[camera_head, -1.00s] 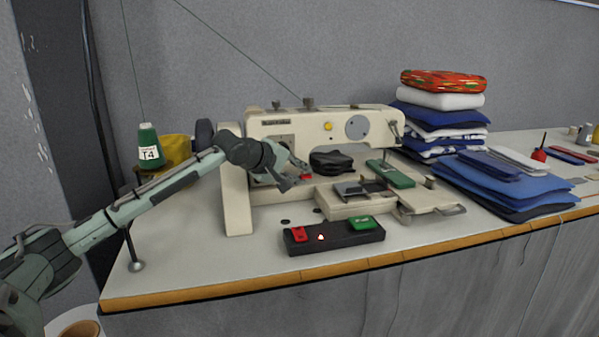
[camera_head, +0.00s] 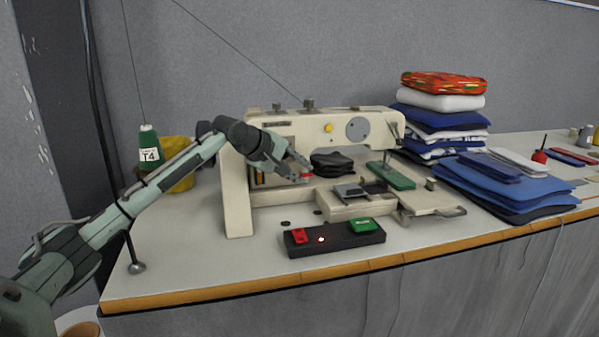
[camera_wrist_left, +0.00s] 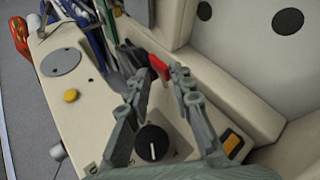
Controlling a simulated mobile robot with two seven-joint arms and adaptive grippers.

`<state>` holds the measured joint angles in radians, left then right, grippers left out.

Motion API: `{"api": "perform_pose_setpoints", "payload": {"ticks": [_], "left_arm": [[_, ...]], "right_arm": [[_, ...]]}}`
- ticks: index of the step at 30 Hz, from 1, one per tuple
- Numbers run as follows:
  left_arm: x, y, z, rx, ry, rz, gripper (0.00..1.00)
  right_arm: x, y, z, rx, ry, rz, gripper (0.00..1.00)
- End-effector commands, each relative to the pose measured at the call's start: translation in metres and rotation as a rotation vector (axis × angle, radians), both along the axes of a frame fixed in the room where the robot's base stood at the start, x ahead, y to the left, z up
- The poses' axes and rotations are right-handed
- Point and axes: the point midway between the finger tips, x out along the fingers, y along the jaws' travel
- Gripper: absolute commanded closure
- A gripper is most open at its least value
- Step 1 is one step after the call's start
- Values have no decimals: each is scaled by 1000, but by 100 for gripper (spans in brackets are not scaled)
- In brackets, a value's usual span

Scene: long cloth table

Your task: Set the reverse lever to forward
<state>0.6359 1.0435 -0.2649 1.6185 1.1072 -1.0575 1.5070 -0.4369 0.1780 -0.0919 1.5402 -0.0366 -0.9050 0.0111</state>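The cream sewing machine (camera_head: 290,130) stands on the table. Its reverse lever has a red tip (camera_wrist_left: 159,67), and red also shows beside my fingers in the head view (camera_head: 306,176). My left gripper (camera_head: 303,172) is at the machine's left end, in front of its face. In the left wrist view my gripper (camera_wrist_left: 158,76) is open, with its two fingers apart on either side of the red tip. I cannot tell whether a finger touches it. The lever's setting is not clear. A black dial (camera_wrist_left: 151,143) lies between the fingers, nearer the wrist. My right gripper is out of view.
A black control box (camera_head: 335,238) with a red and a green button sits in front of the machine. A green thread cone (camera_head: 149,150) stands at left. Folded cloth (camera_head: 440,120) is stacked at right. The table's front left is clear.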

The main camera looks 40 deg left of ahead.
Motion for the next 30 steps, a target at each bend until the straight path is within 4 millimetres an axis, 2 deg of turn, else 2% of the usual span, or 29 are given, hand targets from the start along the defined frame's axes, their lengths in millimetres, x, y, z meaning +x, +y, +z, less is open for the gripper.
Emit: {"api": "perform_pose_setpoints", "payload": {"ticks": [1, 3, 14, 17, 27, 30], "left_arm": [[0, 0, 1, 0, -1, 1, 69], [0, 0, 0, 0, 0, 0, 62], [-4, 1, 2, -1, 3, 0, 62], [-14, 3, 9, 2, 4, 1, 62], [-72, 12, 51, 4, 6, 1, 62], [-83, 14, 59, 1, 6, 0, 62]], "right_arm": [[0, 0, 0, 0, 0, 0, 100], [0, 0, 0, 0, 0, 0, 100], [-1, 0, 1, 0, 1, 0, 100], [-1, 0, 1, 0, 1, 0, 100], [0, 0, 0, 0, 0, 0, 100], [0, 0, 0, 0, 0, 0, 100]]}}
